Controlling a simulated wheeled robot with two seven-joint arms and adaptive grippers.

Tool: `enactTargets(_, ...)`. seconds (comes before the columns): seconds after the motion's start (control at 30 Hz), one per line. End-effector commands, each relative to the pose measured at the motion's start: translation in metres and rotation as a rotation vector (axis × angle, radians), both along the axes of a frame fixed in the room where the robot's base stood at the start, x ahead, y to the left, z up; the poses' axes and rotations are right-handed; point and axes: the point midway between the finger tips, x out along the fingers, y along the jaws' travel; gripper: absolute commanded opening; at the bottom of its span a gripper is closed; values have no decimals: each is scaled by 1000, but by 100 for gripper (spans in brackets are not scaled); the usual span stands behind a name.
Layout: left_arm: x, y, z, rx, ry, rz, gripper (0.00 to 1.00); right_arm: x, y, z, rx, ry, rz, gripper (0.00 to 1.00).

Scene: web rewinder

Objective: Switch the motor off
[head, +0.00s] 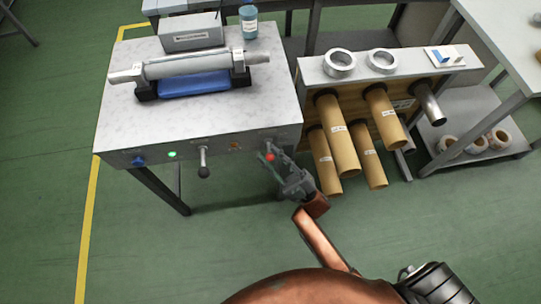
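The rewinder table (120,115) has a front panel with controls. A blue knob (138,161) is at the left of the panel, with a lit green lamp (172,154) beside it. A lever with a black knob (203,162) hangs in the middle. A red button (270,157) is at the right end. My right gripper (267,154) is at this right end, its fingers apart around the red button in this view. I cannot tell whether it touches the button or panel. No switch label is readable. My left gripper is not in view.
A metal roller (190,65) lies across supports above a blue block (195,84) on the table. A rack (455,62) with several cardboard tubes is close on the right. The floor at left is clear.

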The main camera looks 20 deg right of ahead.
Motion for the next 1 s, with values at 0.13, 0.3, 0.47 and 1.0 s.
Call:
enactTargets(0.13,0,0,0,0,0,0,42,0,0,1,1,-3,1,26)
enactTargets(0.3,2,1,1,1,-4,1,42,-3,-1,-1,0,-4,2,26)
enactTargets(0.47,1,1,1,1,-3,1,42,-14,-9,-15,0,-1,1,26)
enactTargets(1.0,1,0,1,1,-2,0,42,-68,-47,-80,-1,-2,0,26)
